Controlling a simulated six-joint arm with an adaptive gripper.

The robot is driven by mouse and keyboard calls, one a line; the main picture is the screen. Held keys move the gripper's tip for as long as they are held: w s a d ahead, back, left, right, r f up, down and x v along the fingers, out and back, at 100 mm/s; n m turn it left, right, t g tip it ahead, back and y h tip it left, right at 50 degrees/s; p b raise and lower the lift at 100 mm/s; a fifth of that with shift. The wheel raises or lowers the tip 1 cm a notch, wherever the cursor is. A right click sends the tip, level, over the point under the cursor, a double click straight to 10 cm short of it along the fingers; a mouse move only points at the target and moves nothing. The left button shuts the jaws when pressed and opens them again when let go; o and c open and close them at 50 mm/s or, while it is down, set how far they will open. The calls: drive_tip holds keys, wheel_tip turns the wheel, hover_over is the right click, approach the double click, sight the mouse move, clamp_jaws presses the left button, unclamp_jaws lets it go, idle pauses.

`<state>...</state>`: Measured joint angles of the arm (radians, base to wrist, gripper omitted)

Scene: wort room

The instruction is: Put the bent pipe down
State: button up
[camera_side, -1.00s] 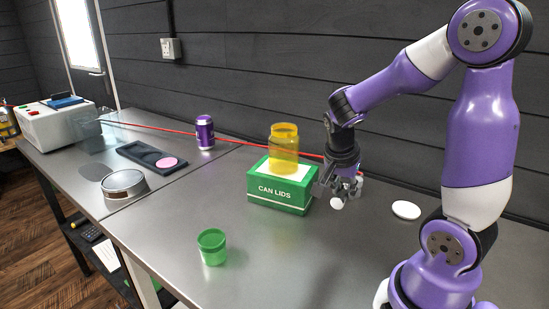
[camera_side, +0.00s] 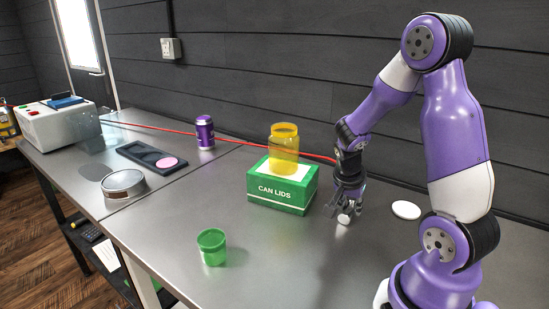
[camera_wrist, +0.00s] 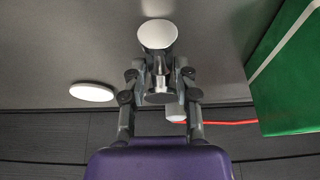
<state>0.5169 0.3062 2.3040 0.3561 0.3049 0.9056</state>
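The bent pipe shows as a pale round end (camera_side: 343,219) under my gripper (camera_side: 350,203) in the side view. In the wrist view the pale end of the bent pipe (camera_wrist: 157,34) faces the camera, and a shiny metal part runs back between the fingers of my gripper (camera_wrist: 160,78). My gripper points down and is shut on the pipe. The pipe is at or just above the steel table (camera_side: 300,250), right of the green box; contact is not clear. Most of the pipe's bend is hidden by the fingers.
A green CAN LIDS box (camera_side: 282,190) with a yellow jar (camera_side: 284,145) on top stands left of my gripper. A white disc (camera_side: 406,210) lies to the right. A green cup (camera_side: 212,248) stands at front left. A red line (camera_side: 240,142) runs behind.

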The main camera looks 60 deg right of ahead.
drive_tip(key=shift+o, duration=0.7)
drive_tip(key=shift+r, duration=0.1)
drive_tip(key=shift+a+r, duration=0.1)
drive_tip(key=shift+r, duration=0.2)
drive_tip(key=v, duration=1.2)
drive_tip(key=a+r+n+t+y, duration=0.4)
drive_tip(key=a+n+t, duration=0.1)
drive_tip(key=a+n, duration=1.1)
drive_tip(key=shift+n+t+y, duration=0.3)
drive_tip(key=shift+n, duration=0.7)
